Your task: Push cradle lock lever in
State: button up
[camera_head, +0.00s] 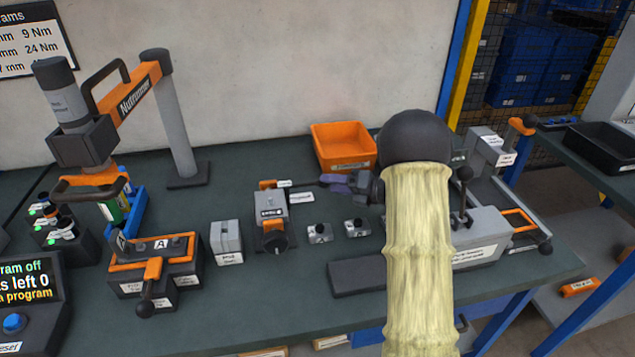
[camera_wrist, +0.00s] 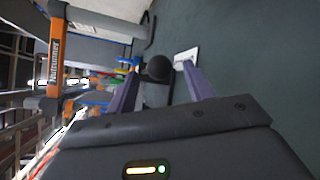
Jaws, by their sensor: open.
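A grey and orange fixture (camera_head: 272,212) stands mid-bench in the head view. A thin dark rod (camera_head: 305,183) reaches right from its top, with a small white label (camera_head: 301,197) below. My gripper (camera_head: 328,181) is at the rod's right end, its purple fingers pointing left. In the wrist view my gripper (camera_wrist: 160,65) is open, and a round black knob (camera_wrist: 158,68) shows between the fingertips. Contact cannot be told. The rod's end is partly hidden by the fingers in the head view. I cannot read which lever is named the cradle lock lever.
An orange bin (camera_head: 343,147) stands behind my gripper. Two small grey blocks (camera_head: 320,233) (camera_head: 357,228) sit in front of it. A block marked A (camera_head: 155,264) with an orange, black-knobbed lever (camera_head: 147,290) is at left. My forearm hides part of a grey machine (camera_head: 482,235).

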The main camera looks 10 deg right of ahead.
aim_at(314, 184)
jog(key=x, duration=0.5)
jog(key=shift+w+a, duration=0.15)
jog(key=shift+a, duration=0.05)
